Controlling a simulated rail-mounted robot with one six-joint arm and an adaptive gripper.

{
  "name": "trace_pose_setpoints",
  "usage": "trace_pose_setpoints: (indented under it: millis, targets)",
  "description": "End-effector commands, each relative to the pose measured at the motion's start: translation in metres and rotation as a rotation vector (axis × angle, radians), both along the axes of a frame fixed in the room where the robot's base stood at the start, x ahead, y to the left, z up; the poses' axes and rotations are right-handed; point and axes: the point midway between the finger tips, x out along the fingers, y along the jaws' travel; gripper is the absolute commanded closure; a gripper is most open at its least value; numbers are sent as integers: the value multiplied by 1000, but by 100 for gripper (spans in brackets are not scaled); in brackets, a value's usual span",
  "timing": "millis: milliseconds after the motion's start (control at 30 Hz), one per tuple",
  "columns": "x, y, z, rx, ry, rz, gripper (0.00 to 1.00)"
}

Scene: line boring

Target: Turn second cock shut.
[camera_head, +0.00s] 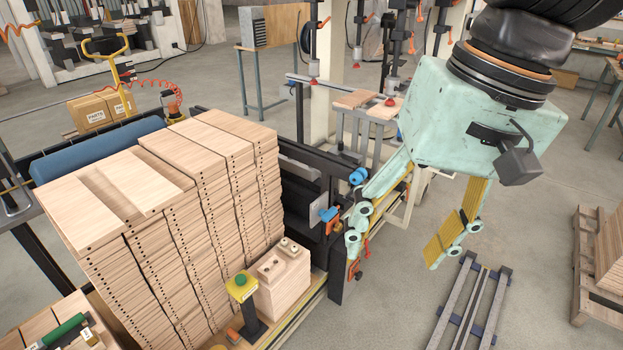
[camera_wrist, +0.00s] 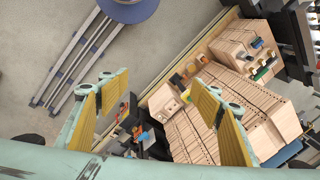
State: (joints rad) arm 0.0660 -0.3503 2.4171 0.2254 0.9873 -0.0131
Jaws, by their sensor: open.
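My mint-green gripper (camera_head: 394,250) with yellow pads hangs at the right in the head view. Its fingers are wide apart with nothing between them. It also shows open in the wrist view (camera_wrist: 160,84). Two small blue fittings, an upper one (camera_head: 357,176) and a lower one (camera_head: 328,214), sit at the end of the black machine frame, just left of the left finger. A small orange-red fitting (camera_head: 355,271) is below that finger's tip. These look like cock handles, but I cannot tell which is the second or how they are turned. The finger partly hides this area.
Tall stacks of drilled boards (camera_head: 160,220) fill the machine to the left. A yellow post with a green button (camera_head: 241,287) stands in front. A metal floor rack (camera_head: 470,310) lies below my gripper; a loaded pallet (camera_head: 590,250) is at right.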

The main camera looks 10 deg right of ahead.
Motion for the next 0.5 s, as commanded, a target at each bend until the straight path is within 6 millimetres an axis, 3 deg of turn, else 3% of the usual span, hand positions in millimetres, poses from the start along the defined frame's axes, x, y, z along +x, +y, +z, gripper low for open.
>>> trace_pose_setpoints:
  millis: [500]
  targets:
    - [48, 30, -13, 173, 175, -115, 41]
